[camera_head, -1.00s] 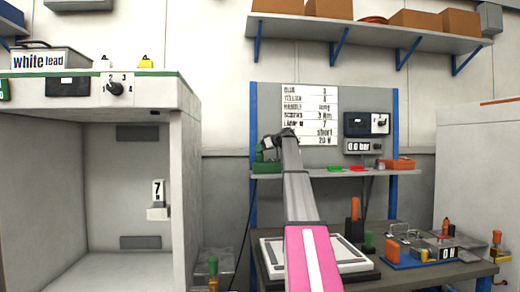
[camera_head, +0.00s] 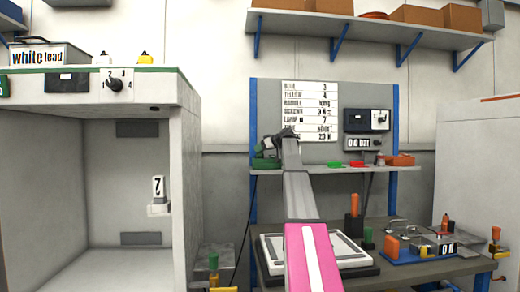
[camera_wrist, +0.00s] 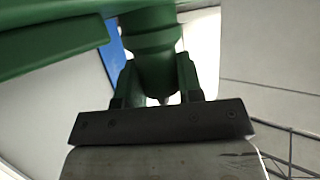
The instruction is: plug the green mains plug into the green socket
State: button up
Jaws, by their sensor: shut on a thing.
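My gripper (camera_wrist: 155,85) is shut on a round green body, which I take to be the green mains plug (camera_wrist: 152,50), in the wrist view. A long green bar (camera_wrist: 50,40) runs across the upper left there. In the head view my arm reaches to the bench's back panel, and my gripper (camera_head: 272,144) is small there, above green shapes (camera_head: 265,162) at the left end of the shelf. I cannot tell plug from socket among these shapes. The plug's pins and the contact with any socket are hidden.
The narrow shelf (camera_head: 335,171) carries small green and red pieces and an orange box (camera_head: 401,160). A dark cable (camera_head: 244,225) hangs at its left. The workbench (camera_head: 400,270) below holds a white tray (camera_head: 350,252) and a blue tool board (camera_head: 420,257). A large open cabinet (camera_head: 185,200) stands left.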

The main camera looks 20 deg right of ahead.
jog(key=o, duration=1)
jog(key=shift+o, duration=0.2)
jog(key=v, duration=1.1)
